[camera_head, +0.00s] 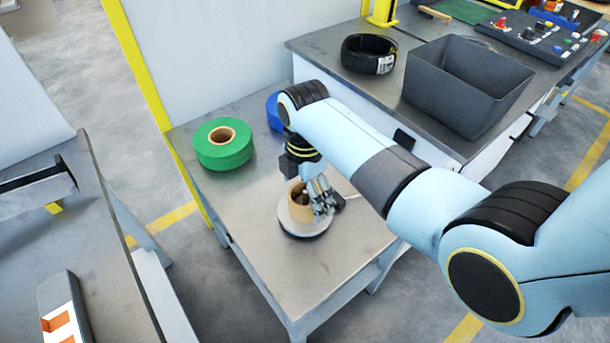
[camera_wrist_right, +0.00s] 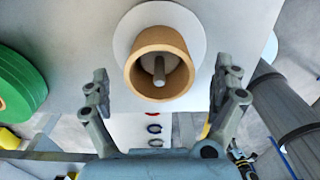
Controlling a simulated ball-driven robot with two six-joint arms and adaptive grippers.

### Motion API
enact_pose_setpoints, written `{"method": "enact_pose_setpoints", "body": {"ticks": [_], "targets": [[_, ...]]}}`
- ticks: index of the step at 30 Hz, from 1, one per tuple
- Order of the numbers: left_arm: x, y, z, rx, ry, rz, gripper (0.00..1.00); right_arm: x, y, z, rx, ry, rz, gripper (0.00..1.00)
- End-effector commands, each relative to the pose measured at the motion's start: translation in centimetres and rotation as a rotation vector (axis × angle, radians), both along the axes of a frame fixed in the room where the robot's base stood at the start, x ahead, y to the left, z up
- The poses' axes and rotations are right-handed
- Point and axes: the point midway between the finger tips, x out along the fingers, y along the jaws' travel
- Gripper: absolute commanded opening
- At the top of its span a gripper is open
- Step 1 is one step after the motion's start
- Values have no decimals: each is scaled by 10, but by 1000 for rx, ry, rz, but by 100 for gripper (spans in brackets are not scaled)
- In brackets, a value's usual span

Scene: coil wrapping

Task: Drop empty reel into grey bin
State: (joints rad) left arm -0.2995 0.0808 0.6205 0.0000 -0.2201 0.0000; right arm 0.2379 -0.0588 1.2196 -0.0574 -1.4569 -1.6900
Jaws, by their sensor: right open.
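The empty reel is a brown cardboard core (camera_head: 297,196) on the small metal table. It stands upright on a round white disc (camera_head: 303,228). In the right wrist view the core (camera_wrist_right: 165,48) is hollow, with a grey peg inside. My right gripper (camera_head: 322,203) is right beside the core. In the right wrist view its fingers (camera_wrist_right: 166,80) are spread wide, one on each side of the core, with gaps showing. I cannot tell their height against the core. The grey bin (camera_head: 436,100) stands on the higher bench at upper right. My left gripper is out of view.
A green tape roll (camera_head: 222,150) lies at the table's back left, and a blue roll (camera_head: 273,112) is partly hidden behind my right arm. A black coil (camera_head: 368,52) sits left of the bin. A control panel (camera_head: 545,35) is behind it. The table's front is clear.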

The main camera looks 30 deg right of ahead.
Motion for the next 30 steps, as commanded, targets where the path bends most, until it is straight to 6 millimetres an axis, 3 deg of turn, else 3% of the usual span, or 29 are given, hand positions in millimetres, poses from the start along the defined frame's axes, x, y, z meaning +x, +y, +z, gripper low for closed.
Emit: {"method": "enact_pose_setpoints", "body": {"ticks": [6, 15, 30], "targets": [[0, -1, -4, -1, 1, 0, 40, 1, 0, -20, 0, -2, 0, 96], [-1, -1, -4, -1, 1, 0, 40, 0, 0, -22, 0, -1, -1, 96], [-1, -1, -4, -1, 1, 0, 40, 0, 0, -22, 0, -1, -1, 32]]}}
